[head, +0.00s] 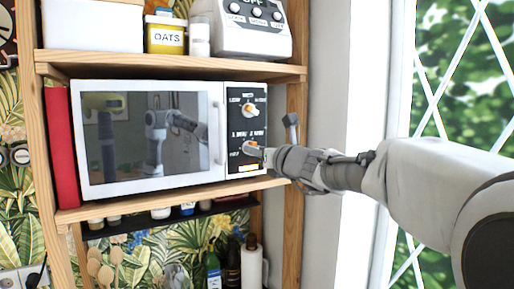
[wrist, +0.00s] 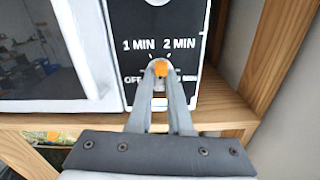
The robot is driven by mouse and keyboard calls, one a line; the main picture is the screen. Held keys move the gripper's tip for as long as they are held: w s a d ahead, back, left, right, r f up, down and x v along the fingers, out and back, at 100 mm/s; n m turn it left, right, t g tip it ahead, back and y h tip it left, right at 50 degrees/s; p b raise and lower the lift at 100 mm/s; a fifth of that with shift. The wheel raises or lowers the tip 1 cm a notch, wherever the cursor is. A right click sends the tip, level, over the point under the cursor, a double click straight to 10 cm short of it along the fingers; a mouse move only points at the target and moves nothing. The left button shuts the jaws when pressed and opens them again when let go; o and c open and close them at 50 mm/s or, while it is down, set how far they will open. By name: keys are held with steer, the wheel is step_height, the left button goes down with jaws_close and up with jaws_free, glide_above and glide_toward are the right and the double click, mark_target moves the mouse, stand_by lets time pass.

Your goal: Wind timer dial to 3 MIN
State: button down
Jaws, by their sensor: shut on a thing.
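The microwave (head: 150,185) is white, with a black control panel (head: 236,130) on its right side. The timer dial (head: 250,148) is the lower knob on the panel. In the wrist view, the orange part of the timer dial (wrist: 161,67) shows between my fingertips, under the labels 1 MIN and 2 MIN. OFF is at its lower left; the lower-right label is partly covered by a finger. My gripper (head: 262,153) is shut on the timer dial; it also shows in the wrist view (wrist: 161,74). The dial's exact pointing is hard to tell.
A second knob (head: 250,110) sits above the timer dial. The microwave stands on a wooden shelf (head: 165,203), with a red book (head: 62,150) at its left. A wooden post (head: 293,220) and a wall are close on the right. The window is farther right.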

steer(key=m+p, duration=0.1)
steer(key=m, duration=0.2)
steer(key=shift+m, duration=0.3)
steer(key=shift+p, duration=0.4)
steer(key=m+p, duration=0.1)
steer(key=m, duration=0.3)
steer(key=shift+m, duration=0.3)
